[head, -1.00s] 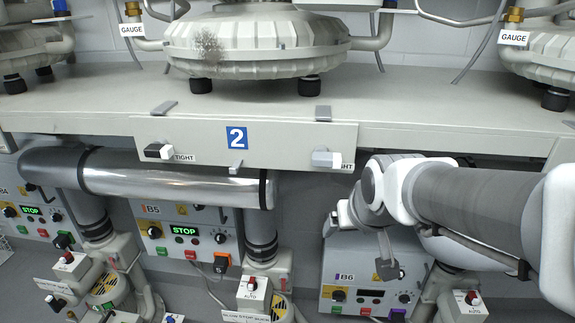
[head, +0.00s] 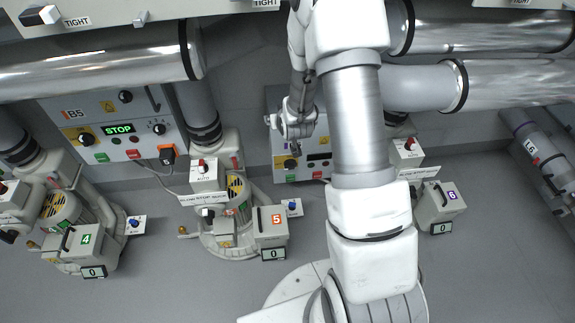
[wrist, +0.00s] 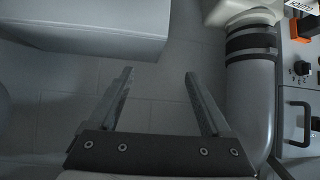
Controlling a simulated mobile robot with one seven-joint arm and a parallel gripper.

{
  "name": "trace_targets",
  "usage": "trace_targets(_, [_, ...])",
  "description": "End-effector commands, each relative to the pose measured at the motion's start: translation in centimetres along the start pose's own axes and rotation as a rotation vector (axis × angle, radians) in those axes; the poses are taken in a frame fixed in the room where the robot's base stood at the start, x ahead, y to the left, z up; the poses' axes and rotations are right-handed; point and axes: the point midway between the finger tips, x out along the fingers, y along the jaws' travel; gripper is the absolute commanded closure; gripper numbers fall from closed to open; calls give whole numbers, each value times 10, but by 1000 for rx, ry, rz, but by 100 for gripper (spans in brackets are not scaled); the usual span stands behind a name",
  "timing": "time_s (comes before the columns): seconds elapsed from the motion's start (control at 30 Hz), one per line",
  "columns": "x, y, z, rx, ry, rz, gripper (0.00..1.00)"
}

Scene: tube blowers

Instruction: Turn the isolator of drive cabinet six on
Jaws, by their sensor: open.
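Drive cabinet six (head: 283,133) is the grey box on the wall behind my arm in the head view. My arm hides much of its front, and its B6 label shows only in the earlier frame. A black knob (head: 290,164), which looks like its isolator, is at its lower left. The knob's setting is too small to read. My gripper (head: 294,143) is in front of the cabinet, just above the knob in the picture. In the wrist view my gripper (wrist: 158,85) is open and empty, with floor beyond it.
Cabinet B5 (head: 112,125), with a lit STOP display, is at the left. A cabinet edge with a black knob (wrist: 303,68) and handle (wrist: 290,125) is right of a vertical pipe (wrist: 248,95) in the wrist view. Blower box 5 (head: 270,228) stands below, box 6 (head: 440,205) at the right.

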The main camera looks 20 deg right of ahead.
Motion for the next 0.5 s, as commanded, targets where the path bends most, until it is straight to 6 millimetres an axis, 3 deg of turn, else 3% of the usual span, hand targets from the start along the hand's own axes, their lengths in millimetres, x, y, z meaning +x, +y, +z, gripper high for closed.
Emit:
trace_targets(0.03, [16,2,20,4,5,3,18])
trace_targets(0.2, [50,10,67,15,57,16,18])
trace_targets(0.5, [88,21,163,34,143,40,18])
